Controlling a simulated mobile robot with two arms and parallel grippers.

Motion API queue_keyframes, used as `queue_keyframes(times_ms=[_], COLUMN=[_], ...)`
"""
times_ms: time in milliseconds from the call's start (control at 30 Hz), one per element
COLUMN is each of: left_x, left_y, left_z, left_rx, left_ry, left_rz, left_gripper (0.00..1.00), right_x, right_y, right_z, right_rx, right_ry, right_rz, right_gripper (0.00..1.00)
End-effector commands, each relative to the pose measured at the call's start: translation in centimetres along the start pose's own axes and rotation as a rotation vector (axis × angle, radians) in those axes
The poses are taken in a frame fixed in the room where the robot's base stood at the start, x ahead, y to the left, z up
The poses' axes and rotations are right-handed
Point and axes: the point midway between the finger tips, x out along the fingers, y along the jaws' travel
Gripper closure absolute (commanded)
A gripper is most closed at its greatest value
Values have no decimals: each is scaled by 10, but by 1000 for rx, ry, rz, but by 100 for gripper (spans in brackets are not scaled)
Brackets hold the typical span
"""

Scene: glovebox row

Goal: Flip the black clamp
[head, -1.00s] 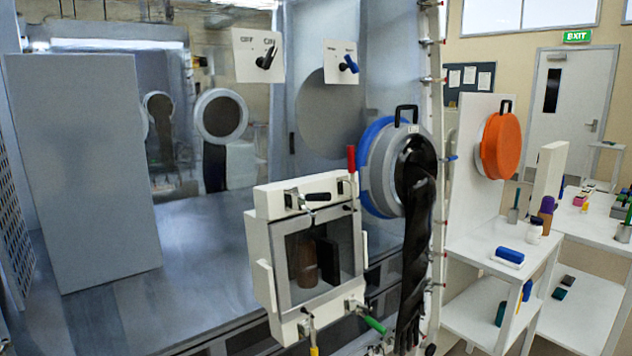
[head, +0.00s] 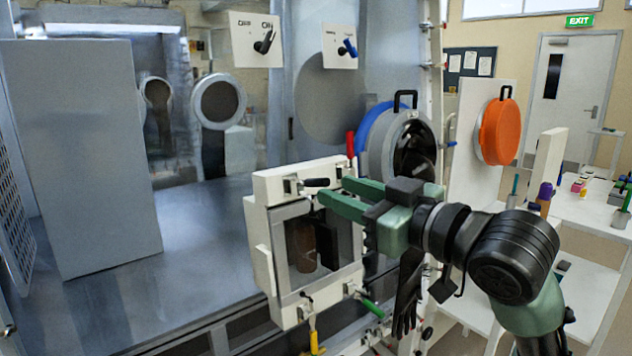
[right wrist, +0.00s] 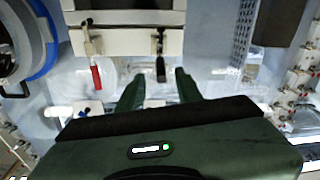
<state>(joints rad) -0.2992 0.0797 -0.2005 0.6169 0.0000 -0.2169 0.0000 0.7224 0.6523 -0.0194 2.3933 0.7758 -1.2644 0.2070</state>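The black clamp (head: 317,183) sits at the top of the small white windowed chamber (head: 257,240). In the head view its black handle lies roughly level, pointing right. My right gripper (head: 333,190) is open, its green fingers just right of that handle. In the right wrist view the black clamp (right wrist: 161,68) shows ahead, its handle end lined up with the gap between my right gripper's fingertips (right wrist: 160,76). I see no grip on it; exact contact cannot be told. My left gripper is not in view.
The chamber also has a red-handled clamp (head: 350,144), a green one (head: 373,308) and a yellow one (head: 313,342). White tables (head: 578,220) stand at right.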

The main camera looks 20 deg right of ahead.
Motion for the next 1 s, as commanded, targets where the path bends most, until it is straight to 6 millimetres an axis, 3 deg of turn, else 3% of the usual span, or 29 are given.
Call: queue_keyframes(times_ms=[333,733,767,867,900,1000], left_x=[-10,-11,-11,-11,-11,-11], left_y=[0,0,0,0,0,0], left_z=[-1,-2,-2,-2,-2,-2], left_rx=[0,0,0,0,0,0], left_ry=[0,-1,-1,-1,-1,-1], left_rz=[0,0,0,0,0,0], left_gripper=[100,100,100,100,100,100], right_x=[54,65,65,65,65,65], right_y=[0,-1,-1,-1,-1,-1], right_z=[0,1,1,1,1,1], right_rx=[3,0,0,0,0,0], right_ry=[-2,-2,-2,-2,-2,-2], right_rz=[-1,0,0,0,0,1], right_gripper=[65,65,68,95,100,100])
